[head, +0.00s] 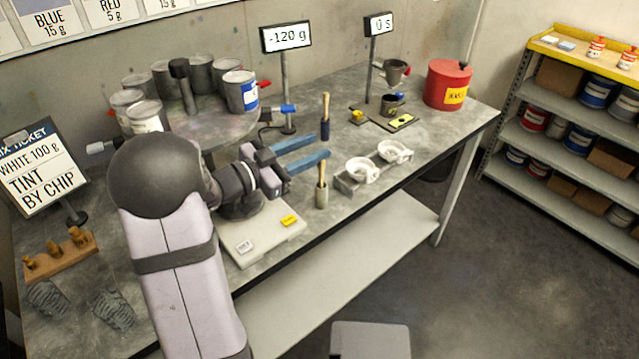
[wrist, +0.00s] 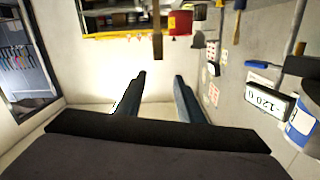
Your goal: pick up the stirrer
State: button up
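My gripper (head: 319,146) points right over the bench with its two blue fingers apart and nothing between them. In the wrist view the fingers (wrist: 160,76) are also apart and empty. A wooden stick, probably the stirrer (head: 321,171), stands upright in a small metal holder (head: 321,197), just below the fingertips in the head view. A brown stick (wrist: 157,32), likely the same one, shows ahead of the fingers in the wrist view. I cannot fully tell which is the stirrer.
Farther back are a red waste can (head: 448,85), a dark cup (head: 392,104) and the "-120 g" display (head: 286,37). Paint cans crowd the turntable (head: 212,133) behind my arm.

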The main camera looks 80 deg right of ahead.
jog(key=shift+s+d+f+n+h, duration=0.15)
jog(key=shift+s+d+f+n, duration=0.2)
jog(key=shift+f, duration=0.35)
jog(key=shift+s+d+f+n+h, duration=0.1)
jog(key=shift+s+f+n, duration=0.2)
jog(key=shift+f+n, duration=0.3)
jog(key=shift+s+d+f+n+h, duration=0.15)
jog(key=shift+s+d+f+n, duration=0.15)
jog(key=shift+f, duration=0.45)
jog(key=shift+p+x, duration=0.9)
jog(key=shift+x, duration=1.4)
grip_shut()
